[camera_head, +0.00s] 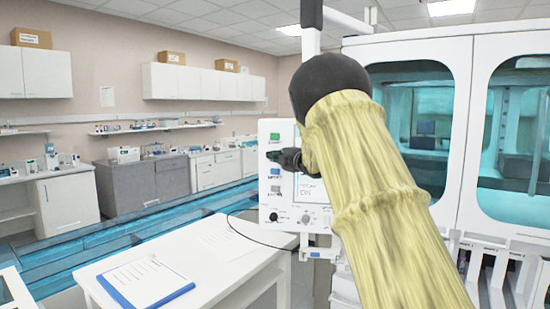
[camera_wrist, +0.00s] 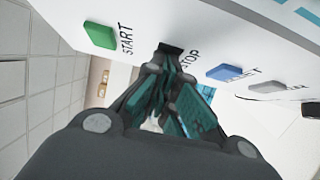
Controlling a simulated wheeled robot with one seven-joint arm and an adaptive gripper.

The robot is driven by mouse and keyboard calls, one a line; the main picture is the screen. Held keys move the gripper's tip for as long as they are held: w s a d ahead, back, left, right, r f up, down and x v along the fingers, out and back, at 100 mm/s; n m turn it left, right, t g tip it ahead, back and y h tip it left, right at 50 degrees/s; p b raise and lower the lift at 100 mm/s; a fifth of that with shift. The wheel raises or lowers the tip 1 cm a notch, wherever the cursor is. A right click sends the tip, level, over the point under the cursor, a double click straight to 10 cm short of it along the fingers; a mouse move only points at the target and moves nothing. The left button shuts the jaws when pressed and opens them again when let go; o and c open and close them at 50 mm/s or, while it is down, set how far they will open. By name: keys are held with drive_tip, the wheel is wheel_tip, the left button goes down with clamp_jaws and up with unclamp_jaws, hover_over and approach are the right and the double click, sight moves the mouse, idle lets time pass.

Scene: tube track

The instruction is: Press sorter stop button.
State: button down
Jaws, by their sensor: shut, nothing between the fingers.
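The control panel (camera_head: 291,200) is a white upright plate on the cabinet's left side. In the wrist view the STOP label (camera_wrist: 188,58) shows between the green START button (camera_wrist: 99,35) and a blue button (camera_wrist: 224,73). A dark block (camera_wrist: 168,47), seemingly the stop button, sits beside that label, partly covered by my fingertips. My gripper (camera_wrist: 158,70) is shut and empty, its tips at or very near this block; contact cannot be told. In the head view my gripper (camera_head: 274,156) covers the spot between the green and blue buttons.
A grey button (camera_wrist: 268,87) follows the blue one. A white table (camera_head: 215,240) with a clipboard (camera_head: 146,281) stands below left. The glazed cabinet (camera_head: 463,130) fills the right side. A cable hangs under the panel.

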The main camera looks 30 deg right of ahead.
drive_tip(key=shift+w+d+r, duration=0.1)
drive_tip(key=shift+w+d, duration=0.1)
drive_tip(key=s+a+b, duration=0.2)
drive_tip(key=s+b, duration=0.3)
drive_tip(key=s, duration=0.8)
drive_tip(key=shift+a, duration=0.2)
drive_tip(key=shift+f, duration=0.2)
idle(0.5)
